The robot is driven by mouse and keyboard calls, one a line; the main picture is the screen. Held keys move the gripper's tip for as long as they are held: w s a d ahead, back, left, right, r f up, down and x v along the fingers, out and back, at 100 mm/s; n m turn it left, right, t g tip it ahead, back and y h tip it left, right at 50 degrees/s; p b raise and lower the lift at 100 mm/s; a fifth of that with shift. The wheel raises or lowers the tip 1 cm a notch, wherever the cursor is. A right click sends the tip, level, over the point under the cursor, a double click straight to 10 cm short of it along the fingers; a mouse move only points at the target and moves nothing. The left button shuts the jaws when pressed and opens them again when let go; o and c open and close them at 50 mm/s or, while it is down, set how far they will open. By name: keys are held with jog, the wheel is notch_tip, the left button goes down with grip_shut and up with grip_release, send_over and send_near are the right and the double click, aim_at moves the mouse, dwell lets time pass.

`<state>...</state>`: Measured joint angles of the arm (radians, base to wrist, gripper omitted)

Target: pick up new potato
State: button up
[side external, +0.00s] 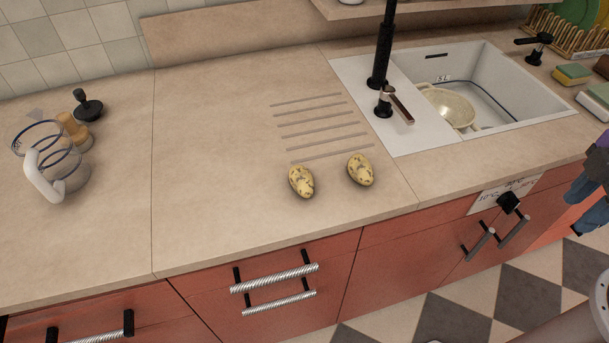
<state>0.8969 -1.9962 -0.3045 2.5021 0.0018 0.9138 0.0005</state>
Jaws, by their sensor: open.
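Two yellowish, speckled new potatoes lie apart from each other on the beige countertop, near its front edge. The left potato (301,181) is slightly closer to the front edge. The right potato (360,169) lies a little farther back. Both are uncovered and sit just in front of the drainage grooves. My gripper is not in view, and nothing touches either potato.
Drainage grooves (315,123) lie behind the potatoes. A white sink (538,94) with a black faucet (382,55) and a colander (449,108) is to the right. A clear mug-like vessel with a white handle (42,177) stands far left. The counter's middle (215,150) is bare.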

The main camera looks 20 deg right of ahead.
dwell(0.4)
jog(key=o, duration=0.7)
notch_tip(320, 180, up, 6)
jog(key=n, duration=2)
send_over(301, 171)
jog(key=f, duration=1)
jog(key=shift+s+d+f, duration=0.1)
jog(key=shift+s+f, duration=0.05)
jog(key=shift+s, duration=0.2)
jog(key=shift+w+f, duration=0.15)
jog(key=shift+f, duration=1.5)
jog(key=shift+w+f, duration=0.15)
jog(key=shift+f, duration=1.45)
